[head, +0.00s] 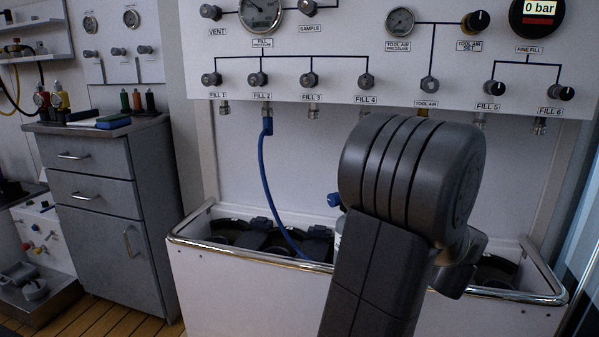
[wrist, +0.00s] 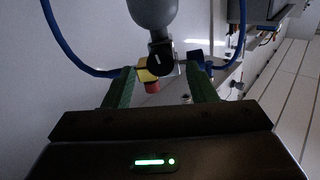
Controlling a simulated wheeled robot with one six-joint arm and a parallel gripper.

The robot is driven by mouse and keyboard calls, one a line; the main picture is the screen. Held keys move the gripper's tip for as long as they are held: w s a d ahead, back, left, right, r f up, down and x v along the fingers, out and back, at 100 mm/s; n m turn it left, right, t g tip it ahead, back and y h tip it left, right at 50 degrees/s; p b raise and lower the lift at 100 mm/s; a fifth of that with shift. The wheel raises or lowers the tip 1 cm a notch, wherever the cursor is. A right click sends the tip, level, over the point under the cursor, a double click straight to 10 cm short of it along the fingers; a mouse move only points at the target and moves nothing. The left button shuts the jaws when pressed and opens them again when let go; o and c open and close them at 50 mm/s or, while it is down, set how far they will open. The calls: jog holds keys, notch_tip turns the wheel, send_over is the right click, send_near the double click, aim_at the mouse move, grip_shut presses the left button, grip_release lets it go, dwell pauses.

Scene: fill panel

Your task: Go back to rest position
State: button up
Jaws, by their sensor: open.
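My gripper (wrist: 161,75) shows in the wrist view as two green fingers, spread apart. Between and just beyond the fingertips is a dark valve-like part (wrist: 161,58) under a rounded grey body (wrist: 153,12), with yellow and red pieces beside it. I cannot tell whether the fingers touch any of these. A blue hose (wrist: 62,50) curves down on the left, and blue also shows on the right. In the head view my arm stands in front of the panel and hides my gripper. A small blue fitting (head: 334,200) shows just left of the arm.
The fill panel (head: 300,100) spans the back. A blue hose (head: 263,170) runs from FILL 2 into the white railed trough (head: 230,275), where dark round holders sit. A grey drawer cabinet (head: 95,220) stands left. Wooden floor (head: 105,318) shows at lower left.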

jog(key=x, duration=0.2)
jog(key=shift+w+a, duration=0.2)
jog(key=shift+w, duration=0.15)
jog(key=p+v, duration=0.2)
jog(key=v, duration=1.2)
jog(key=w+a+m, duration=0.6)
jog(key=w+m, duration=0.6)
jog(key=m, duration=0.7)
jog(key=shift+w+a+r+g+y+p, duration=0.2)
jog(key=shift+w+g+y+p, duration=0.1)
jog(key=shift+g+p, duration=0.15)
dwell(0.4)
jog(key=shift+s+a+f, duration=0.1)
jog(key=shift+f, duration=0.05)
dwell(0.3)
